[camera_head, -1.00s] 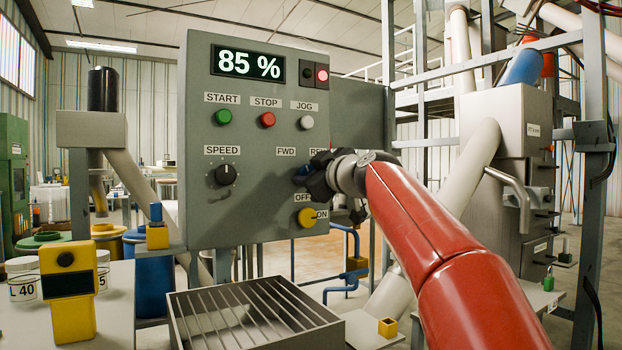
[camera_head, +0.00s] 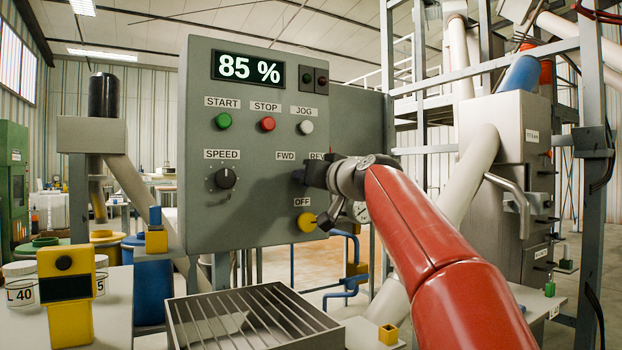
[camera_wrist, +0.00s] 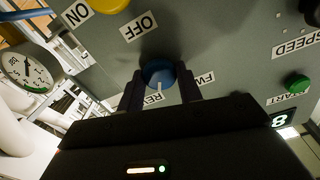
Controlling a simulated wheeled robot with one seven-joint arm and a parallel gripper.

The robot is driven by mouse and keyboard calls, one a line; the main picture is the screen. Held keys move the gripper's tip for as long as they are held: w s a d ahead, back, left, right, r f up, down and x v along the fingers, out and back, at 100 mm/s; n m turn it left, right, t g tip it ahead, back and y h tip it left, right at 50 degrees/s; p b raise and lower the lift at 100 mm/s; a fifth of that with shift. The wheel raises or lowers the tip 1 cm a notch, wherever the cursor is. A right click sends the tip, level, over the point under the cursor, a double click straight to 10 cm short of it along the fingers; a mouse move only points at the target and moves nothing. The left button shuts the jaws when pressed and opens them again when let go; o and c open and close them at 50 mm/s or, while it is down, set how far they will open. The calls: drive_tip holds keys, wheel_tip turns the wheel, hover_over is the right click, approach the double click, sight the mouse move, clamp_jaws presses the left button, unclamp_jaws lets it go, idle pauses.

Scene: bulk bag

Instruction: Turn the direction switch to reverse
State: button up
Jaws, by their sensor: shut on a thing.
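The direction switch is a blue round knob (camera_wrist: 158,72) on the grey control panel (camera_head: 215,130). It sits between the FWD label (camera_wrist: 206,78) and the REV label (camera_wrist: 153,99). In the wrist view its pale mark is on the side toward REV. My gripper (camera_head: 308,176) is shut on the knob, with one dark finger on each side of it in the wrist view (camera_wrist: 160,85). In the head view my gripper hides the knob and part of the REV label.
The yellow OFF/ON switch (camera_head: 306,222) is just below my gripper. SPEED dial (camera_head: 226,177) and START (camera_head: 223,121), STOP (camera_head: 267,124) and JOG (camera_head: 306,128) buttons are on the same panel. A slatted metal grate (camera_head: 255,318) lies below the panel.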

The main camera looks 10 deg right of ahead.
drive_tip(key=shift+m, duration=1)
drive_tip(key=o, duration=1)
drive_tip(key=b+v, duration=0.3)
drive_tip(key=v, duration=0.5)
drive_tip(key=shift+w, duration=0.1)
